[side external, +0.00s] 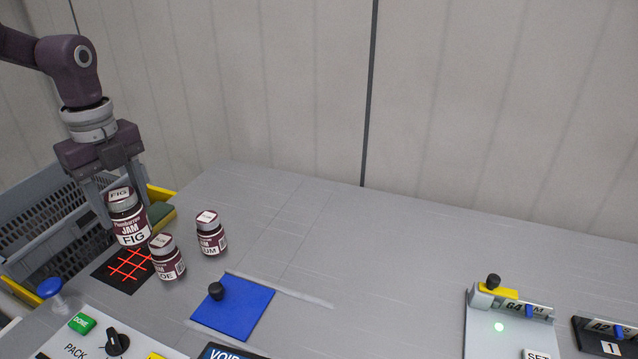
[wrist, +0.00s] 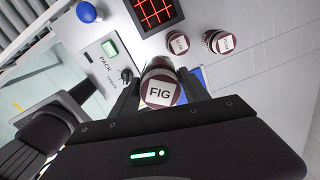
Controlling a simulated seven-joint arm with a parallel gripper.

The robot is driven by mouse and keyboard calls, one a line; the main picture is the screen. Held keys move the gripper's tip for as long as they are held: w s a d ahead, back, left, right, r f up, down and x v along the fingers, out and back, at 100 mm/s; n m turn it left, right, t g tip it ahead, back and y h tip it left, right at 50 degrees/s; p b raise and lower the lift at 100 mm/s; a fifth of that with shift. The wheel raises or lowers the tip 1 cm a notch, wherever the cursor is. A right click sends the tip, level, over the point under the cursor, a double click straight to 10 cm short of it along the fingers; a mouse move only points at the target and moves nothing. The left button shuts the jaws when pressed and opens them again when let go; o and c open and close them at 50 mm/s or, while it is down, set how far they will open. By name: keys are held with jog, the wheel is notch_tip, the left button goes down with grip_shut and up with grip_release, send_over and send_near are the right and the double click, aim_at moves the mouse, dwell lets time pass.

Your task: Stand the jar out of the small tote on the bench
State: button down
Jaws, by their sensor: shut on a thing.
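My gripper (side external: 115,205) is shut on a jam jar labelled FIG (side external: 132,228), with a finger on each side of it. The jar is upright, with a dark red body and a white lid label. In the side view it overlaps the far edge of a black pad with a red grid (side external: 125,268); its height above the bench is hard to tell. In the wrist view the FIG lid (wrist: 159,92) sits between the fingers, apart from the pad (wrist: 156,10). A grey slatted tote (side external: 40,228) stands at the left, partly behind my gripper.
Two other jars, one ending in OE (side external: 167,262) and one ending in UM (side external: 211,238), stand upright right of the pad. The middle bench is clear.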

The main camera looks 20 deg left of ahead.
jog(key=shift+m, duration=0.6)
jog(key=d+f, duration=0.1)
jog(key=f, duration=0.4)
jog(key=s+d+f, duration=0.1)
jog(key=f, duration=0.4)
jog(key=s+d+f, duration=0.1)
jog(key=f, duration=0.4)
jog(key=shift+s+d+f, duration=0.1)
jog(key=shift+s+d, duration=0.05)
jog(key=shift+d, duration=0.1)
jog(key=shift+f, duration=0.2)
jog(key=c, duration=0.6)
grip_release()
jog(key=shift+o, duration=0.2)
jog(key=shift+r, duration=0.1)
